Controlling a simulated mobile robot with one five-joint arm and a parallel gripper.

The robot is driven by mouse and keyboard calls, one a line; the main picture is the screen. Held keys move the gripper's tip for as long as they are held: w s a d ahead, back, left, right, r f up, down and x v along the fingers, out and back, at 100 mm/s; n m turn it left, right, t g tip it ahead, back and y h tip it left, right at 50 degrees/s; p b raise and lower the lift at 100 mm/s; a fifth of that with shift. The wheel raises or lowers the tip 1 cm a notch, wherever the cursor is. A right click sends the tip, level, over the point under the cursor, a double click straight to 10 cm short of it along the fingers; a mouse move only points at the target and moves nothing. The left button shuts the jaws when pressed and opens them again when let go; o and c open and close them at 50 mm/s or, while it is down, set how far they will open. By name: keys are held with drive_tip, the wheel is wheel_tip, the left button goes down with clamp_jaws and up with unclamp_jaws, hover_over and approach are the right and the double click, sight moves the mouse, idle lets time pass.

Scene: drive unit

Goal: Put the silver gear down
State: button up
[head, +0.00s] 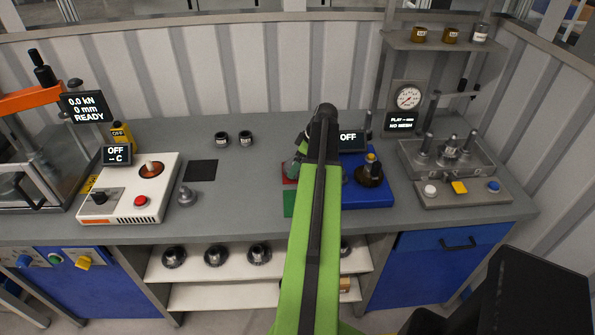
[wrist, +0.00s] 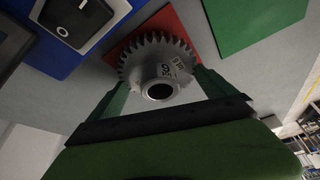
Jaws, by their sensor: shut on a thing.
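The silver gear (wrist: 158,62), toothed with a round hub and a dark bore, is between the two green fingers of my gripper (wrist: 165,90) in the wrist view. My gripper is shut on it. Behind the gear in that view is a red square (wrist: 190,20); I cannot tell whether the gear touches it. In the head view my green and black arm reaches over the bench and hides most of the gripper and gear. The red square (head: 289,180) shows just left of the arm.
A green square (wrist: 255,22) lies beside the red one. A blue unit (head: 375,195) with a dark spindle stands right of my arm. A white hot plate (head: 128,205) stands left, near a small grey weight-like piece (head: 186,196). The bench (head: 240,190) between is mostly clear.

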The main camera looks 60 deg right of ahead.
drive_tip(key=shift+f, duration=0.65)
drive_tip(key=o, duration=0.9)
drive_tip(key=shift+r, duration=0.1)
drive_tip(key=shift+r, duration=0.1)
drive_tip(key=p+v, duration=1.1)
drive_tip(key=v, duration=0.1)
drive_tip(key=shift+s, duration=0.1)
